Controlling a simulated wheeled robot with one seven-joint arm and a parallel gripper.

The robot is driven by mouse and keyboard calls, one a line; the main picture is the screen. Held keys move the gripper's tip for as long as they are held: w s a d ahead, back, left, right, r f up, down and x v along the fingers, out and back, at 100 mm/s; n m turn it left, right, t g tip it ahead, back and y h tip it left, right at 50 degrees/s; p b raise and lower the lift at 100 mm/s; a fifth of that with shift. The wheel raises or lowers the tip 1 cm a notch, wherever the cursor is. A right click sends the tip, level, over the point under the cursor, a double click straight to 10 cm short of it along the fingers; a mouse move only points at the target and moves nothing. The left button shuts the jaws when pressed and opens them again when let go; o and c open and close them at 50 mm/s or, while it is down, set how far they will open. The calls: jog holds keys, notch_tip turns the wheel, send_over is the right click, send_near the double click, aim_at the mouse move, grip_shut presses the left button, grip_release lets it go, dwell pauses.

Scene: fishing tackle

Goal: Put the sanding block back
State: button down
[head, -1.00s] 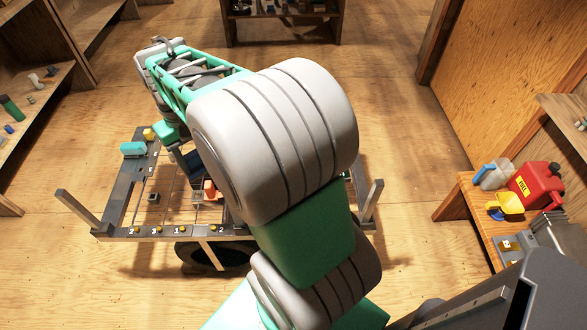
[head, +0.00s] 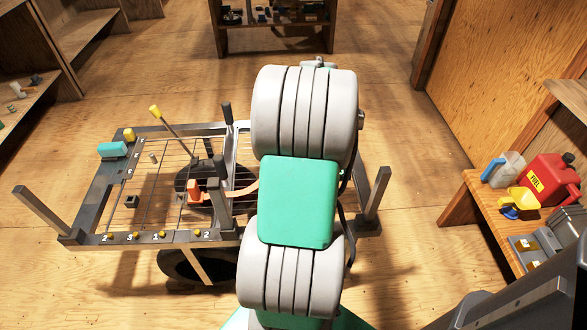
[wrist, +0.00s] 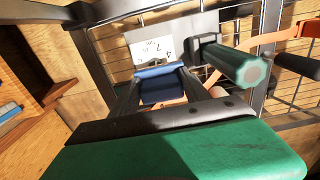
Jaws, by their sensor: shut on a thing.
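The sanding block (wrist: 162,85), seen as a dark blue block with a lighter blue edge, sits between the two dark fingers of my gripper (wrist: 160,95) in the wrist view. My gripper is shut on it. Behind the block is a pale card (wrist: 158,46) with printed numbers, close to the wire grid. In the head view my own arm hides my gripper and the block. I cannot tell whether the block touches anything beyond the fingers.
A green-ended handle (wrist: 243,66) sticks out just right of the block. The cart (head: 88,190) has a wire-grid top, corner posts, an orange tool (head: 235,191), a teal block (head: 113,150) and several yellow knobs. A bench (head: 462,205) with a red fuel can (head: 552,178) stands right. Floor left is clear.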

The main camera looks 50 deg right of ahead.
jog(key=w+d+f, duration=0.1)
jog(key=w+f, duration=0.1)
jog(key=w, duration=0.1)
jog(key=w+d+f+b, duration=0.1)
jog(key=w+f, duration=0.1)
jog(key=f, duration=0.1)
jog(key=w+f, duration=0.2)
jog(key=w, duration=0.1)
jog(key=shift+w+d+f, duration=0.35)
jog(key=shift+d+f, duration=0.05)
jog(key=shift+w+f+b, duration=0.1)
jog(key=shift+f+b, duration=0.5)
jog(key=shift+f, duration=1.05)
jog(key=c, duration=0.5)
grip_release()
